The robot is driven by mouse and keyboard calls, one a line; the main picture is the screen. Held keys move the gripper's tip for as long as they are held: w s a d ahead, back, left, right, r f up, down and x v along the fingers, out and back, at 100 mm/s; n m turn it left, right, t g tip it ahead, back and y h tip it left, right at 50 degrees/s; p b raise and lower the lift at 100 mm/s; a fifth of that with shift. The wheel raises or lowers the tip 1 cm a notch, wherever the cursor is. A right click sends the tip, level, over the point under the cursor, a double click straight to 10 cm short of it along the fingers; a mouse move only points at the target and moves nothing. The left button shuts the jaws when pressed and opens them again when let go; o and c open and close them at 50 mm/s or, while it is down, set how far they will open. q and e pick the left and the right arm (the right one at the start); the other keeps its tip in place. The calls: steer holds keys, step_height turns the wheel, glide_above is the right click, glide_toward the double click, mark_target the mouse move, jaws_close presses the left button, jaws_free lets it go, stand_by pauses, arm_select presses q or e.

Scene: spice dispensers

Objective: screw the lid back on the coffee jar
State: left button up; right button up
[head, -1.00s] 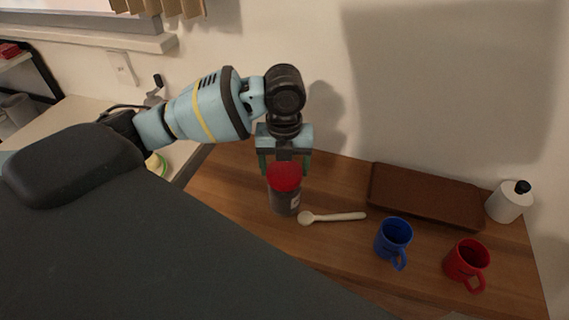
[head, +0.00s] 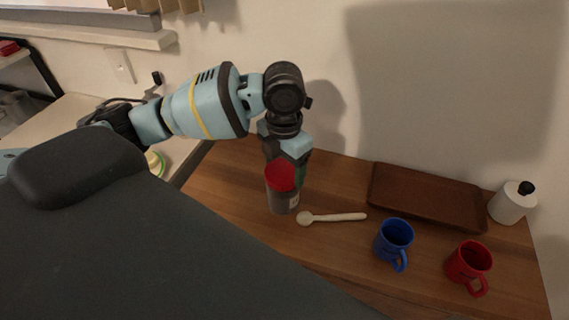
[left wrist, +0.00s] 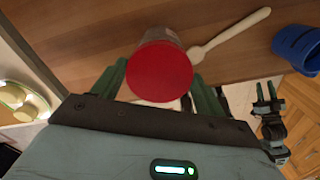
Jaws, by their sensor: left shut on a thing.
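The coffee jar (head: 280,203) stands upright on the wooden counter, grey with a pale label on its right side. The red lid (head: 280,179) sits on top of it; in the left wrist view the lid (left wrist: 160,72) is a round red disc hiding most of the jar. My left gripper (head: 291,172) points down from above and behind the jar, turned at an angle. Its green fingers lie on either side of the lid and are shut on it. The lid's threads and the seam with the jar cannot be seen. A dark jointed part, apparently my right gripper (left wrist: 267,98), shows small in the left wrist view.
A pale spoon (head: 335,217) lies just right of the jar. A blue mug (head: 394,238) and a red mug (head: 468,262) stand further right. A brown tray (head: 425,197) and a white bottle (head: 512,204) are along the wall. The counter left of the jar is clear.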

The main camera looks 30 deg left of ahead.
mark_target(284, 170)
arm_select(q)
steer(key=o, duration=1.3)
steer(key=shift+a, duration=0.1)
steer(key=shift+c, duration=0.2)
steer(key=shift+r, duration=3.95)
steer(key=shift+f, duration=0.1)
